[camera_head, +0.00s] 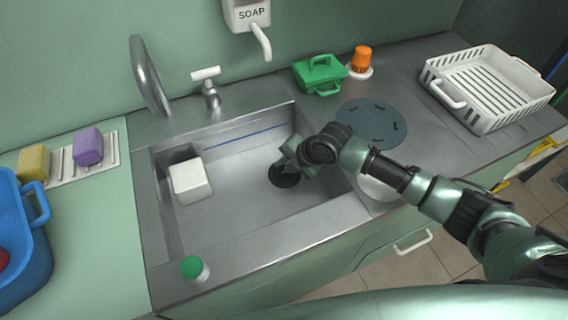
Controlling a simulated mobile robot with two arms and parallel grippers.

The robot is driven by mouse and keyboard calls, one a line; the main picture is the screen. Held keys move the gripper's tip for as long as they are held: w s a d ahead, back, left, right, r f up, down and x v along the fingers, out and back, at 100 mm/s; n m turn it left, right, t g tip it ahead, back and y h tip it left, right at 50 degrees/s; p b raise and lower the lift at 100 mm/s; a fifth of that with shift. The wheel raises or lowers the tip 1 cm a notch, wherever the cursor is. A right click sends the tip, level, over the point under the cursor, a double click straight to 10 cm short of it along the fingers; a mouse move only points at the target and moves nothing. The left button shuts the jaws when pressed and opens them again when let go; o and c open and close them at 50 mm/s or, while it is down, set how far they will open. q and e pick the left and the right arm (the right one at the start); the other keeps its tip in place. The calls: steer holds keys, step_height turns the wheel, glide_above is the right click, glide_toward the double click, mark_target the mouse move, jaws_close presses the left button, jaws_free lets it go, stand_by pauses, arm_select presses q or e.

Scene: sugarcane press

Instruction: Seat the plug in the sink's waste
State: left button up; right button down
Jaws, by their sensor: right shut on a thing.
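The sink (230,212) is a steel basin set in the counter. A dark round patch (285,179) lies on its floor, right of the middle, where the waste is. My right gripper (281,165) reaches down into the basin from the right, its fingertips right over this patch. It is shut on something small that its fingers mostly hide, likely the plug. I cannot tell plug from waste in the dark patch, nor whether the plug is seated. My left gripper is not in view.
A white block (190,181) sits in the basin's left part. A green-capped container (194,268) stands on the front rim. The tap (150,76) rises behind. A green case (319,75), orange-topped item (361,59) and white basket (487,89) stand right; a blue tub (18,245) left.

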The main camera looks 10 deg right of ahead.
steer(key=shift+s+f, duration=0.1)
steer(key=shift+f, duration=0.2)
stand_by(0.4)
steer(key=c, duration=1.4)
jaws_free()
